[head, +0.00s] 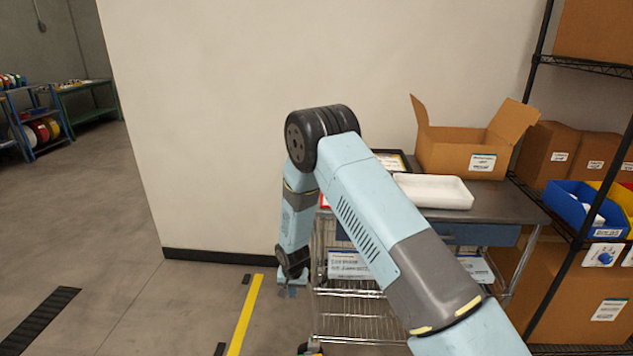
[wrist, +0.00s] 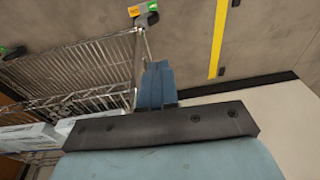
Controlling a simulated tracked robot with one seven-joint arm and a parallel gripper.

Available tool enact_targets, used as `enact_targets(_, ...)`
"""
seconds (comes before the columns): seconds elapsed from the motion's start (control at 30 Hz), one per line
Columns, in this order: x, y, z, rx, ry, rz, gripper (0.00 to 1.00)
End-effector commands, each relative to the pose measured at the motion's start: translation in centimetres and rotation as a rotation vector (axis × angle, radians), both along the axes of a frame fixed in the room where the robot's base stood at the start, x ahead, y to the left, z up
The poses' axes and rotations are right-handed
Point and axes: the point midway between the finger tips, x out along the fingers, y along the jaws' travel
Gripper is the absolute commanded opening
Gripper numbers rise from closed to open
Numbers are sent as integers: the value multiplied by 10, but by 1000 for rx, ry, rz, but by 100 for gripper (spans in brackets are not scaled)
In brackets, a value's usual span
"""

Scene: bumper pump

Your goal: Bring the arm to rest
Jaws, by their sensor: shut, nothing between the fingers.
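My arm reaches from the lower right of the head view up to a black elbow joint, then bends down. My gripper (head: 287,292) hangs at the arm's end, left of the wire cart (head: 345,325) and above the floor. In the wrist view my gripper (wrist: 157,70) shows as blue fingers lying close together, shut and empty. They are beside the cart's wire shelf (wrist: 75,70); whether they touch it I cannot tell.
The cart's top (head: 500,200) bears an open cardboard box (head: 465,150) and a white tray (head: 435,191). A shelf rack with a blue bin (head: 580,205) stands at the right. A pale wall (head: 210,120) is behind. Floor at the left is clear around a yellow line (head: 245,315).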

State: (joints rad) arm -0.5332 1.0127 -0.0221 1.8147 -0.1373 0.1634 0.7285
Motion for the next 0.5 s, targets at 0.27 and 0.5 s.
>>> enact_targets(0.27, 21, -35, 115, 7, -45, -1, 0)
enact_targets(0.5, 22, -71, 204, 9, -77, -1, 0)
